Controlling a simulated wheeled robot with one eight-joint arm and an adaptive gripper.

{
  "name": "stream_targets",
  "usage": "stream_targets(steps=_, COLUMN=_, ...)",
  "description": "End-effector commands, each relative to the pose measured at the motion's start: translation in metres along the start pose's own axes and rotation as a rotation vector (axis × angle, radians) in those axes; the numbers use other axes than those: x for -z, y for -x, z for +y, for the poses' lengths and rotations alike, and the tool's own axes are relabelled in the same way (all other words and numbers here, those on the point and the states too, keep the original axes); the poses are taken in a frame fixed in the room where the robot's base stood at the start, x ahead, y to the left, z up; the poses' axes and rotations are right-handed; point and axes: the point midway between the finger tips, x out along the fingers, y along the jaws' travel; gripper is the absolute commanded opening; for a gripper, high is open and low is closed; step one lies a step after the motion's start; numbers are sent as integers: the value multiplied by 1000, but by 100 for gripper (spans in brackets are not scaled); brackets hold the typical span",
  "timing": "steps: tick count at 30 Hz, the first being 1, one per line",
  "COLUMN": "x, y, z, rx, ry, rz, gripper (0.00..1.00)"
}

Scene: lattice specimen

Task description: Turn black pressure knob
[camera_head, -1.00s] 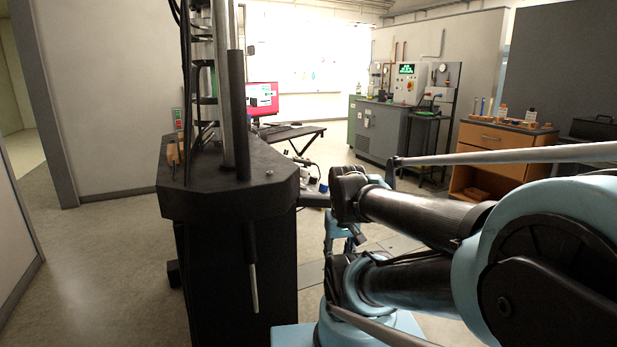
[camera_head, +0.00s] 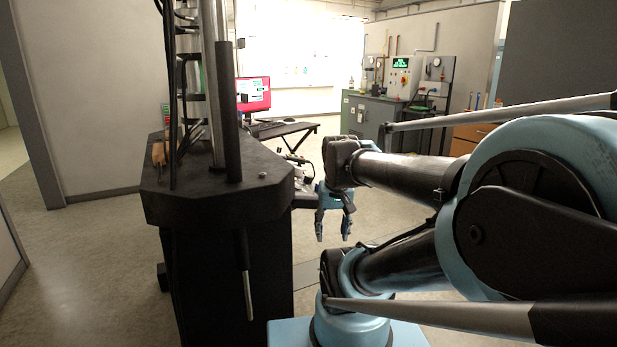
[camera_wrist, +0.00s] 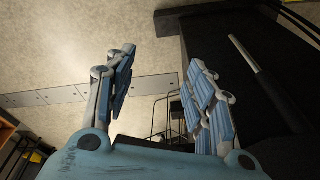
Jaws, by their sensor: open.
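I cannot make out a black pressure knob in either view. A tall black machine (camera_head: 225,200) with a metal column stands at left centre in the head view, with a small silver fitting on its top. My gripper (camera_head: 333,236) hangs fingers down just right of the machine, open and empty, over bare floor. In the wrist view my gripper (camera_wrist: 160,62) shows its blue fingers spread apart with nothing between them. The machine's dark body (camera_wrist: 265,75) and a pale rod lie to the right of the fingers there.
A grey-green cabinet (camera_head: 370,115) with a control box (camera_head: 404,77) and a gauge panel (camera_head: 436,75) stand at the back. Floor (camera_head: 90,260) is clear at left.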

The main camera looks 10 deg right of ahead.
Motion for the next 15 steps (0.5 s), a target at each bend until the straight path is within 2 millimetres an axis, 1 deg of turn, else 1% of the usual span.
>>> stream_targets(steps=1, x=16, y=13, z=-2, rx=2, ry=-27, rz=-4, gripper=50)
stream_targets(steps=5, x=56, y=41, z=-5, rx=7, ry=-111, rz=-17, gripper=50)
stream_targets(steps=6, x=69, y=48, z=-6, rx=8, ry=-136, rz=-20, gripper=50)
stream_targets(steps=11, x=122, y=75, z=-10, rx=11, ry=-237, rz=-35, gripper=50)
stream_targets(steps=15, x=169, y=94, z=-14, rx=13, ry=-324, rz=-49, gripper=50)
